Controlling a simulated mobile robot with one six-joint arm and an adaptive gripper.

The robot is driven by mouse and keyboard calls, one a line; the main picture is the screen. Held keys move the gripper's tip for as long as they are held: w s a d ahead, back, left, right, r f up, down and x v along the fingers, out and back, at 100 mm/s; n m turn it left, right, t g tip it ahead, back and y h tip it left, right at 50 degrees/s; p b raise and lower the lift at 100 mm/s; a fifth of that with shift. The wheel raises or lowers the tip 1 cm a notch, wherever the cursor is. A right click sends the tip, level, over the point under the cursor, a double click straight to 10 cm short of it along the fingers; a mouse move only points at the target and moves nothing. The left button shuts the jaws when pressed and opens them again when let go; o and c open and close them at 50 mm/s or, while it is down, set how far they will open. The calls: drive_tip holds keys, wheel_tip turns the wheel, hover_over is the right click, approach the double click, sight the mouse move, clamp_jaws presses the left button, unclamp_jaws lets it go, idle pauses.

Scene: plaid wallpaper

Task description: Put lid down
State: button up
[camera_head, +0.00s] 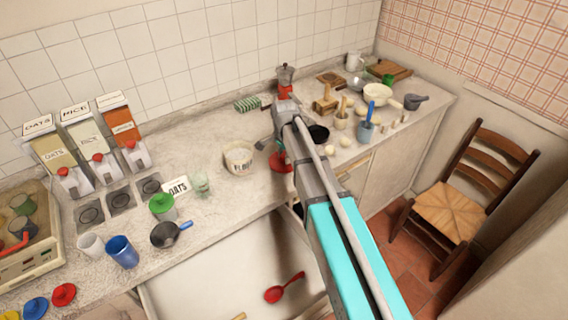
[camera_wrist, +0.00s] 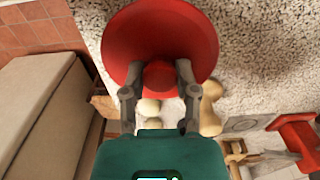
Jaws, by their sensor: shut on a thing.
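A round red lid (camera_wrist: 160,35) with a knob fills the upper middle of the wrist view. My gripper (camera_wrist: 158,77) is shut on the lid's knob, with one finger on each side. In the head view, part of the red lid (camera_head: 281,163) shows below my gripper (camera_head: 277,147), near the front edge of the counter (camera_head: 215,165). My arm hides some of the lid there. I cannot tell whether the lid touches the counter.
A dark bowl (camera_head: 318,134) and pale round items are to the right. Other lids, one red (camera_head: 64,294) and one blue (camera_head: 35,308), lie at the lower left. An open drawer below holds a red ladle (camera_head: 285,288).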

sight(283, 162)
drive_tip(key=shift+w+a+f+b, duration=0.1)
drive_tip(key=shift+w+f+b, duration=0.35)
drive_tip(key=shift+f+b, duration=0.15)
drive_tip(key=shift+s+f+b, duration=0.1)
drive_tip(key=shift+f+b, duration=1.15)
drive_tip(key=shift+f, duration=0.15)
drive_tip(key=shift+f, duration=0.15)
drive_tip(key=o, duration=0.9)
drive_tip(key=shift+o, duration=0.2)
drive_tip(key=shift+r, duration=0.3)
wheel_tip(283, 162, up, 12)
drive_tip(key=p, duration=1.2)
drive_tip(key=shift+f, duration=0.1)
drive_tip(key=shift+s, duration=0.15)
